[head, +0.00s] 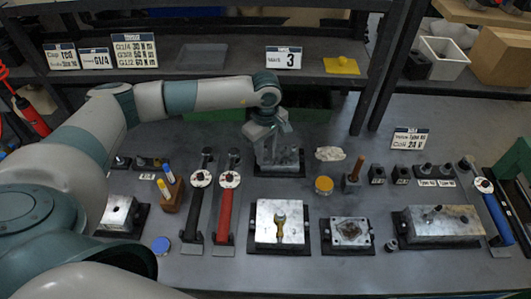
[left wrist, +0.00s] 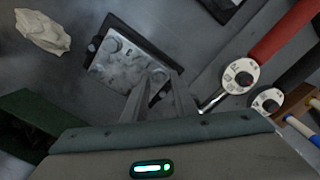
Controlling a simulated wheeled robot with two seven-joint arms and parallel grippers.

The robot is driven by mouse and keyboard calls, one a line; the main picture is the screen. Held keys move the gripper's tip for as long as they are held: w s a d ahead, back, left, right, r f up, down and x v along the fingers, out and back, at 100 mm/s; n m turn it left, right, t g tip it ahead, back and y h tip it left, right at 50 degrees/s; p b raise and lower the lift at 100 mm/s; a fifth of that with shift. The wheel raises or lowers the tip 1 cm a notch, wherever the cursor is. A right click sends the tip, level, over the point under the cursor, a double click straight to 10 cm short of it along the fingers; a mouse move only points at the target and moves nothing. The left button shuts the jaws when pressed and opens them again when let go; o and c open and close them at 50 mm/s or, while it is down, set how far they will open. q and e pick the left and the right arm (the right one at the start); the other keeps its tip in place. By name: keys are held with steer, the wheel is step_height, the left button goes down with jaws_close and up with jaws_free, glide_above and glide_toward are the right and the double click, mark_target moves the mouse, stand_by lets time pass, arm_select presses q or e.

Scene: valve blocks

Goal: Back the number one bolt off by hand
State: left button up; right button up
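A metal valve block (head: 284,160) sits on a dark base at the back middle of the bench. In the left wrist view the same block (left wrist: 118,66) shows several round bolt heads on its top face. I cannot read any number marking on them. My left gripper (head: 273,150) points down over this block. In the left wrist view its two fingers (left wrist: 160,78) stand apart over the block's near right corner. A small round part shows between the tips; I cannot tell whether they touch it. My right gripper is not in view.
A black-handled tool (head: 201,195) and a red-handled tool (head: 228,200) with round dials lie left of the block. A white crumpled cloth (head: 330,154) lies to its right. Other blocks (head: 279,224) stand in front. A shelf with a sign reading 3 (head: 284,58) is behind.

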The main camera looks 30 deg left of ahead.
arm_select(q)
steer(key=shift+b, duration=0.4)
steer(key=shift+c, duration=0.5)
jaws_close()
steer(key=n, duration=0.5)
steer(key=shift+n, duration=0.4)
steer(key=n, duration=0.4)
steer(key=shift+s, duration=0.1)
steer(key=n, duration=0.6)
steer(key=shift+d, duration=0.1)
steer(key=n, duration=0.6)
